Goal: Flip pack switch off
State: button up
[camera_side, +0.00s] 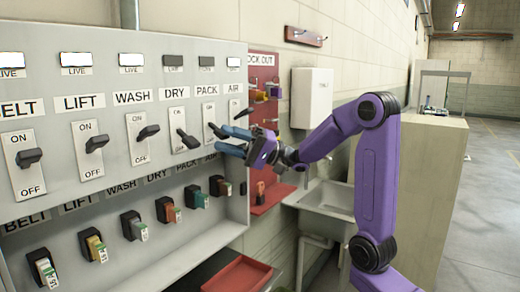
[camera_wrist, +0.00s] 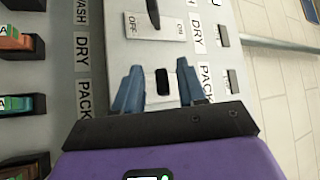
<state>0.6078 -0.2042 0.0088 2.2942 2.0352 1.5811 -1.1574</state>
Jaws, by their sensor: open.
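The PACK switch has a pale plate (camera_side: 209,113) and a dark lever (camera_side: 218,132) on the grey panel. In the side view the lever tilts down toward OFF, partly hidden by my fingers. My gripper (camera_side: 226,141) is open, its blue fingers reaching the panel at the PACK switch. In the wrist view, my gripper (camera_wrist: 158,88) has the dark lever (camera_wrist: 163,82) between its fingers, without a clear grip. Contact cannot be told. The PACK lamp (camera_side: 206,61) above is dark.
The neighbouring DRY lever (camera_side: 188,140) points down and its lamp (camera_side: 173,60) is dark. The AIR switch (camera_side: 236,111) is close on the right, partly hidden. Coloured key tags (camera_side: 196,197) hang below. A red lockout board (camera_side: 264,150) and sink (camera_side: 325,198) stand to the right.

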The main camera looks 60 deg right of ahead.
jog(key=v, duration=1.6)
jog(key=shift+s, duration=0.15)
jog(key=s+a+f+n+g+h, duration=0.1)
jog(key=s+a+f+n+g, duration=0.25)
jog(key=a+g, duration=0.5)
jog(key=s+a+f+n+g, duration=0.2)
jog(key=s+a+f+g, duration=0.3)
jog(key=a+g, duration=0.35)
jog(key=s+a+f+n+t+h, duration=0.2)
jog(key=s+f+n+h, duration=0.8)
jog(key=h, duration=0.5)
jog(key=shift+s+a+f+n+t, duration=0.35)
jog(key=shift+s+a+n+t, duration=0.1)
jog(key=shift+a+n, duration=0.1)
